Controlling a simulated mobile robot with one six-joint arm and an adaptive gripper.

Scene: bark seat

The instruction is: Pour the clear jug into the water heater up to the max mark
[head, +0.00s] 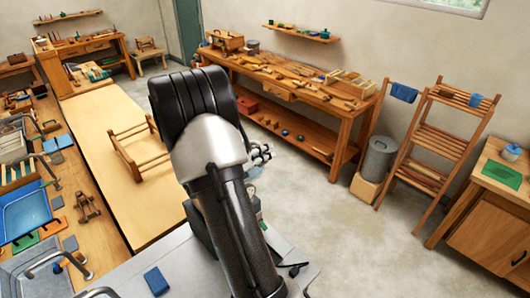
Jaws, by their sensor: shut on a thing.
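My gripper (261,153) shows just right of my forearm, small and partly hidden by it. It is shut on a pale, bluish see-through thing (254,172), which looks like the clear jug. Only a small part of the jug shows; its tilt and water level cannot be made out. A dark grey body (196,228) stands behind my arm on the grey bench top. It may be the water heater, but my arm covers most of it. No max mark can be read in this view.
A grey lidded bin (379,158) stands on a wooden block beside a wooden rack (438,140). A long workbench (300,82) with tools runs along the back wall. A wooden frame (137,150) stands on the pale table (90,125) at left. The floor at right is clear.

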